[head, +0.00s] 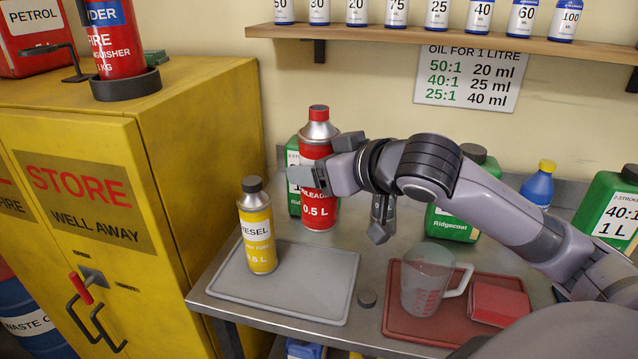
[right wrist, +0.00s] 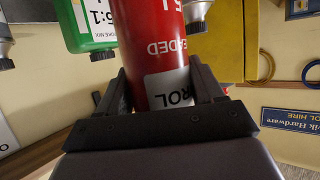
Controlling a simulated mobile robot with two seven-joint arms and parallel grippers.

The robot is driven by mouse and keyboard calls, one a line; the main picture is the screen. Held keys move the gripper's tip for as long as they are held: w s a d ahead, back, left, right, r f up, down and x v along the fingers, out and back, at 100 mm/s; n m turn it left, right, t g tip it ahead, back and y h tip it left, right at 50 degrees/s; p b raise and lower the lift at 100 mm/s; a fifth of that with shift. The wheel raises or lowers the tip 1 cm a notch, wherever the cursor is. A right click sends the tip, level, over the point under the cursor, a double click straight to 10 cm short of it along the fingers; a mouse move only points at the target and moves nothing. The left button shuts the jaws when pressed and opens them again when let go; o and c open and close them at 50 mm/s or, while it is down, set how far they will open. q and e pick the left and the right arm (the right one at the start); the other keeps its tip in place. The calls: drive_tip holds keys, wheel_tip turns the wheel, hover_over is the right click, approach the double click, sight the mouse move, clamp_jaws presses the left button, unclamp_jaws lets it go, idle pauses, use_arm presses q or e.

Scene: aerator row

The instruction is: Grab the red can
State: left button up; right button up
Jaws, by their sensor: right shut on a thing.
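The red can (head: 318,210) is upright behind the grey tray, in front of a green jug. It has a silver shoulder, a red cap and a "0.5 L" label. My right gripper (head: 323,160) reaches in from the right and is shut on the can at its upper body. In the right wrist view the red can (right wrist: 152,45) lies between the two fingers of my right gripper (right wrist: 164,92). I cannot tell whether its base touches the bench. My left gripper is not in view.
A measuring jug (head: 425,285) and a red box (head: 498,303) are on the red tray (head: 400,325). Green jugs (head: 455,222) line the wall. A yellow cabinet (head: 200,130) stands left. A bottle shelf (head: 420,40) hangs above.

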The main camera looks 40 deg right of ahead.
sight(330, 133)
drive_tip(key=shift+r, duration=2.75)
